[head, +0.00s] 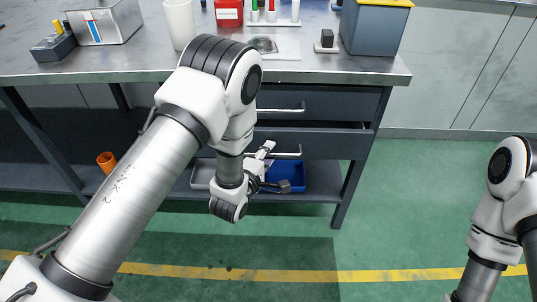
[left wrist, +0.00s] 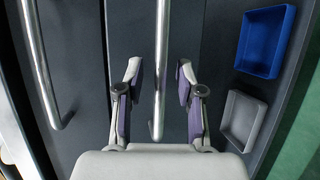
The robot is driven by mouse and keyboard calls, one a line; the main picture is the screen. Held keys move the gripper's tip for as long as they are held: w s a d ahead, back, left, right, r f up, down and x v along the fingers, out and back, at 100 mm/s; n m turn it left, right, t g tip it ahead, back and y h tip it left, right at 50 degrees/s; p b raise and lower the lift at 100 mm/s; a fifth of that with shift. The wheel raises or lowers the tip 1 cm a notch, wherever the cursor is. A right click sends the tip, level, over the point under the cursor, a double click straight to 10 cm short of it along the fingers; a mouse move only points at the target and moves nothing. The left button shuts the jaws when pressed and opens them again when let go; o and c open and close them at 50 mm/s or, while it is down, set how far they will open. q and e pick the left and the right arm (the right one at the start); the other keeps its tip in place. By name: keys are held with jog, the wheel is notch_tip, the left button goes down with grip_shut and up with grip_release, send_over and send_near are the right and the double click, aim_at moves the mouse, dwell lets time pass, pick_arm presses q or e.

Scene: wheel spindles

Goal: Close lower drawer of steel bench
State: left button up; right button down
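The steel bench (head: 130,72) has two dark drawers on its right side. The lower drawer (head: 335,145) stands out a little from the upper drawer (head: 345,104), with a narrow strip of its opening showing above its front. Its bar handle (head: 288,154) also shows in the left wrist view (left wrist: 161,50). My left gripper (head: 264,158) is at this handle. In the left wrist view my left gripper (left wrist: 158,92) is open, with one finger on each side of the bar and gaps between. My right arm shows at the right edge; its gripper is out of view.
A blue tray (head: 292,175) and a grey tray (head: 201,174) sit on the low shelf under the drawers. An orange cup (head: 106,161) stands on that shelf at left. Boxes and a white container (head: 180,22) are on the benchtop. The green floor at right is clear.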

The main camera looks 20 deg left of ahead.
pick_arm(q)
jog(key=shift+w, duration=0.1)
grip_shut()
jog(key=shift+w+a, duration=0.3)
jog(key=shift+w, duration=0.65)
jog(key=shift+w+a, duration=0.25)
jog(key=shift+w, duration=0.65)
jog(key=shift+r, duration=0.1)
jog(key=shift+c, duration=1.6)
grip_release()
jog(key=shift+w, duration=0.1)
jog(key=o, duration=0.3)
jog(key=shift+w, duration=0.1)
jog(key=v, duration=1.2)
